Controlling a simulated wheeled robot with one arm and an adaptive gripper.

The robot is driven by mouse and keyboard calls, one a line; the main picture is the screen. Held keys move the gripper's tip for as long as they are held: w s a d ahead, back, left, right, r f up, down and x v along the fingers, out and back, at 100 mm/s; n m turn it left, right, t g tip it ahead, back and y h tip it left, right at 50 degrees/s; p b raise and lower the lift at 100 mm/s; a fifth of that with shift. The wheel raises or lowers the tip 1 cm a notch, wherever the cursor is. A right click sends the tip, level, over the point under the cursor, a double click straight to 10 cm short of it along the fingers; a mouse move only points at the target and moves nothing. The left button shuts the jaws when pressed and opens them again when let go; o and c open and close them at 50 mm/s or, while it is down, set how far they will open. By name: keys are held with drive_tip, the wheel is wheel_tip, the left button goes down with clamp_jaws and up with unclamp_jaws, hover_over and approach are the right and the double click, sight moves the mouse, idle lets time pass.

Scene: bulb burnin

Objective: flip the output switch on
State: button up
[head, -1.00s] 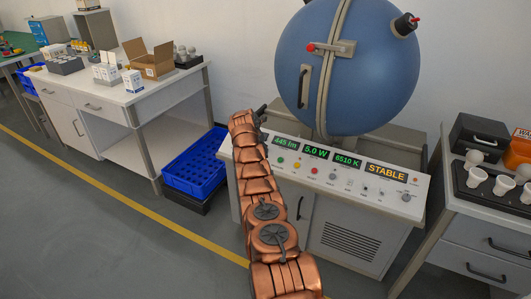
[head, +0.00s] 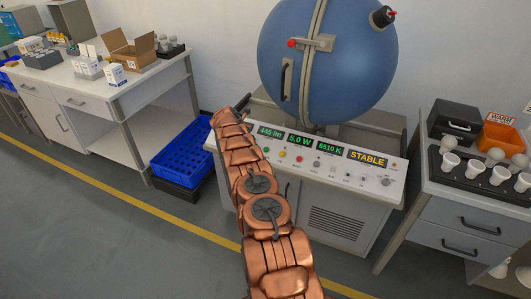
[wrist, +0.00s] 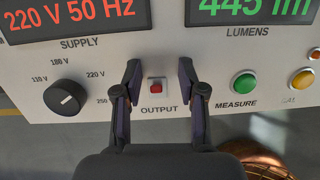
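The output switch is a small red rocker (wrist: 157,87) in a pale frame, above the word OUTPUT on the white console panel (wrist: 60,109). My gripper (wrist: 160,70) is open and empty in the wrist view, with one dark finger on each side of the switch and a gap on both sides. I cannot tell which way the rocker is tilted. In the head view my gripper (head: 243,103) is at the left end of the console, and my copper arm hides the switch there.
A supply knob (wrist: 65,98) is left of the switch; a green MEASURE button (wrist: 244,84) and a yellow button (wrist: 302,79) are to its right. The displays are lit, and one reads STABLE (head: 367,159). A blue sphere (head: 330,60) stands behind the console.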

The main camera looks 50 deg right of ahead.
drive_tip(key=shift+s+r, duration=0.1)
drive_tip(key=shift+a+f+h+p, duration=0.2)
drive_tip(key=shift+a+h+p, duration=0.35)
drive_tip(key=shift+p, duration=0.5)
drive_tip(key=b, duration=0.1)
drive_tip(key=h+b, duration=0.1)
drive_tip(key=b, duration=0.1)
drive_tip(key=shift+a+f+t, duration=0.2)
drive_tip(key=shift+f+t, duration=0.2)
drive_tip(key=shift+r+h+b, duration=0.1)
drive_tip(key=shift+h+b, duration=0.15)
drive_tip(key=shift+b, duration=0.65)
drive_tip(key=b, duration=0.3)
drive_tip(key=shift+a+h, duration=0.2)
drive_tip(key=shift+h, duration=0.1)
drive_tip(key=b, duration=0.3)
drive_tip(key=shift+a+t+h, duration=0.1)
drive_tip(key=shift+t+h, duration=0.2)
drive_tip(key=b, duration=0.3)
drive_tip(key=b, duration=0.2)
drive_tip(key=shift+a+f+h+b, duration=0.1)
drive_tip(key=shift+f+h+b, duration=0.15)
drive_tip(key=shift+h+b, duration=0.15)
drive_tip(key=h+b, duration=0.1)
drive_tip(key=b, duration=0.2)
drive_tip(key=shift+a+r+t, duration=0.1)
drive_tip(key=shift+t, duration=0.2)
